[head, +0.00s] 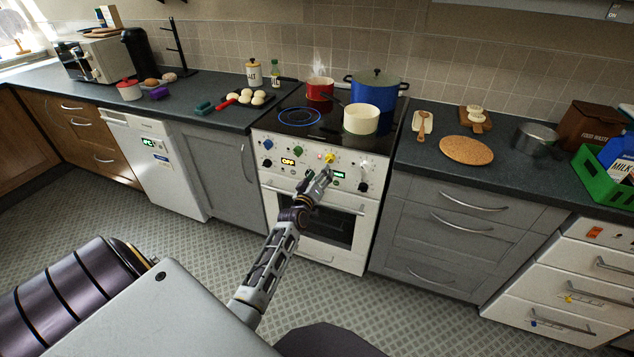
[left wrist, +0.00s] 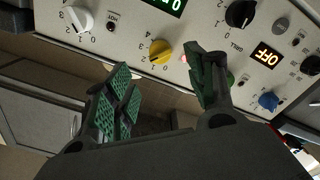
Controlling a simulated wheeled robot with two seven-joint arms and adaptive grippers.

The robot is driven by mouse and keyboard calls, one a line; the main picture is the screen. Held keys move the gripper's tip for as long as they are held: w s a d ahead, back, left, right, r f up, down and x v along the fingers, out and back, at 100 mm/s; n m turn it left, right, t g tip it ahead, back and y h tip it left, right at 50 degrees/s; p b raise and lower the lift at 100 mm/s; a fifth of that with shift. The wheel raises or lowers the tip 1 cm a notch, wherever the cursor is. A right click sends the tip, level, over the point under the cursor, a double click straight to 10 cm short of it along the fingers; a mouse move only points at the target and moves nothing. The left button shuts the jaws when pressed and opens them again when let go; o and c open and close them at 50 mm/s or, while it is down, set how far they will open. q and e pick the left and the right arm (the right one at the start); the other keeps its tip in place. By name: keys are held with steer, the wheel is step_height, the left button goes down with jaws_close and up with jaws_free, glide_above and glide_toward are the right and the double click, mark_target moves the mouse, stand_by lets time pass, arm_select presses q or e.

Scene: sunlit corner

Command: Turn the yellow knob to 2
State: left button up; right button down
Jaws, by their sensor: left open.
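The yellow knob (head: 330,157) is on the white front panel of the cooker (head: 345,225), right of the green knob. In the left wrist view the yellow knob (left wrist: 160,51) shows upside down with printed numerals around it; I cannot tell its exact setting. My left gripper (head: 321,176) is just below and in front of it. In the left wrist view the open gripper (left wrist: 162,66) has its green-padded fingers apart, one to each side of the knob, with nothing between them. The knob looks a little beyond the fingertips. My right gripper is not in view.
A green knob (head: 298,151), a blue knob (head: 268,145) and a white knob (left wrist: 80,20) sit nearby on the panel. On the hob stand a steaming red pot (head: 319,89), a blue pot (head: 375,87) and a cream pot (head: 361,119). The floor before the cooker is clear.

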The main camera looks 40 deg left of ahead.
arm_select(q)
steer(key=shift+v, duration=1.55)
steer(key=shift+f+m, duration=0.1)
steer(key=shift+m, duration=0.2)
